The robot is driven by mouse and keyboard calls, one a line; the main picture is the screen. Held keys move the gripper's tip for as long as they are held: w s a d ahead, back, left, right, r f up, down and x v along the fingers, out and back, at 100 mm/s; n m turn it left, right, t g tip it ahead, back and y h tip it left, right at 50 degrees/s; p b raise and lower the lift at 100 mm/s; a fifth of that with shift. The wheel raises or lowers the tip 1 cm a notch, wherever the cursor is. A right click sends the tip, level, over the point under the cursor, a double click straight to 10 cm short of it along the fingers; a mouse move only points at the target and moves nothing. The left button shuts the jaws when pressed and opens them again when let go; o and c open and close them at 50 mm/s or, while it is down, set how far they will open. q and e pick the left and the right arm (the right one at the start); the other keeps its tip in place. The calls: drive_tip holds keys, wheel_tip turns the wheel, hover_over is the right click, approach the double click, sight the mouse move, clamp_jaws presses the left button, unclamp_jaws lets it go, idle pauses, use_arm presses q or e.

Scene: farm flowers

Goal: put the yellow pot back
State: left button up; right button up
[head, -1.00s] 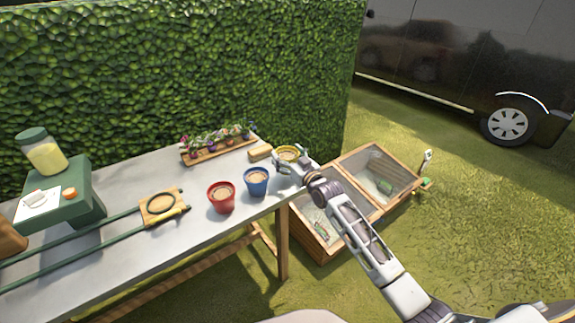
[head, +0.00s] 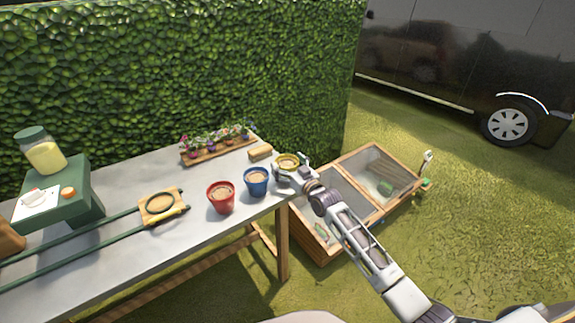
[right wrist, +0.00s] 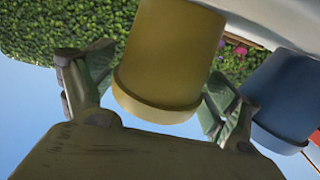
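The yellow pot (head: 288,162) is upright at the far right corner of the table, behind and to the right of the blue pot (head: 256,181). My right gripper (head: 291,173) is at its near right side, partly covering it. In the right wrist view, which is upside down, the yellow pot (right wrist: 170,60) is between the two spread fingers, with a visible gap on the left finger's side. The pot's base is out of that view, so its contact with the table is hidden. My left gripper is not in view.
A red pot (head: 221,197) stands left of the blue one. A glass-lidded wooden box (head: 375,180) stands right of the table. A green machine (head: 62,195) is at the left.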

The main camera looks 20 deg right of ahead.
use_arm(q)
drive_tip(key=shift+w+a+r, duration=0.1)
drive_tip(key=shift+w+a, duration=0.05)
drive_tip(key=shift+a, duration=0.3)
use_arm(e)
drive_tip(key=shift+r, duration=0.15)
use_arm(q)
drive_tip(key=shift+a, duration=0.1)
use_arm(e)
drive_tip(key=shift+s, duration=0.1)
